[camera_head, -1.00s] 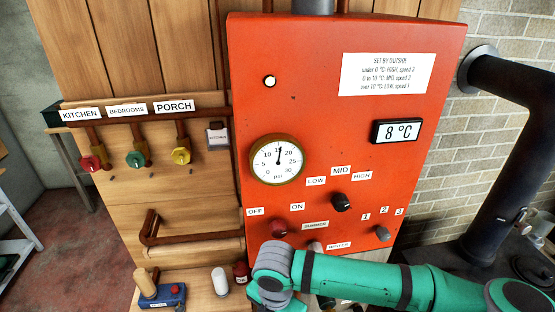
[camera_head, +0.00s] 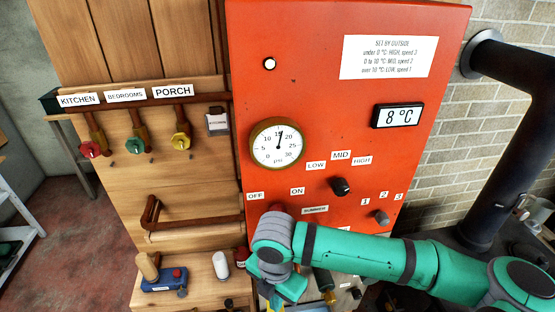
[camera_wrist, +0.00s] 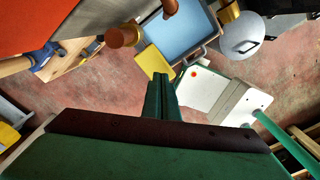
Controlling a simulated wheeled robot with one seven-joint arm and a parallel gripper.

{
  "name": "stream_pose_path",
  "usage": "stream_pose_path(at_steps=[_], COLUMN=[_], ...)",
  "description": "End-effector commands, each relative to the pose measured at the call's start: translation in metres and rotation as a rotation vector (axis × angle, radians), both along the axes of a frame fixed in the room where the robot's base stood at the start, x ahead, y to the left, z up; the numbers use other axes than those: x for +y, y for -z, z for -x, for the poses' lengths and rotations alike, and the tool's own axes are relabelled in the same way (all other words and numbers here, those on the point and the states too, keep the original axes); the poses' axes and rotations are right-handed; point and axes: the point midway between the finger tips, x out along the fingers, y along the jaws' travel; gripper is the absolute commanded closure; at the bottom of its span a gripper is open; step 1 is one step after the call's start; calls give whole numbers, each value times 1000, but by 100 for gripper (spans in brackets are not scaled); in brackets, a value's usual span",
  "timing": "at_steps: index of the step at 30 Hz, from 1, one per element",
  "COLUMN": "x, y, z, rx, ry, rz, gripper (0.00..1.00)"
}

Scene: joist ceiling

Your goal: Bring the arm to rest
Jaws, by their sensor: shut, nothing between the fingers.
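My green arm (camera_head: 365,255) reaches in from the lower right in the head view, across the lower part of a red panel (camera_head: 320,110). Its grey wrist joint hides part of the panel's lower row of controls. My gripper (camera_wrist: 161,85) shows in the wrist view with its two green fingers together and nothing between them. It points out over the floor and things below, touching nothing that I can make out. In the head view the fingertips are not clearly visible.
The panel bears a gauge (camera_head: 277,145), an 8 °C display (camera_head: 398,115) and a black knob (camera_head: 340,186). Valves labelled KITCHEN, BEDROOMS and PORCH (camera_head: 180,141) are at left. A black stovepipe (camera_head: 497,170) stands at right. A blue tray (camera_wrist: 180,30) shows in the wrist view.

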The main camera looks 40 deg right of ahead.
Motion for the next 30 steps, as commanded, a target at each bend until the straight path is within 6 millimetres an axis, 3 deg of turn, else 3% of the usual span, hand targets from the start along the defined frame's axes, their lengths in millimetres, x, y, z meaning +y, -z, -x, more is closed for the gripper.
stream_pose_path(at_steps=[3, 8, 30], x=[0, 0, -1], y=[-20, -34, -35], z=[0, 0, 1], rx=[-1, 0, 1], ry=[0, 0, 2], rz=[1, 0, 0], gripper=[100, 100, 100])
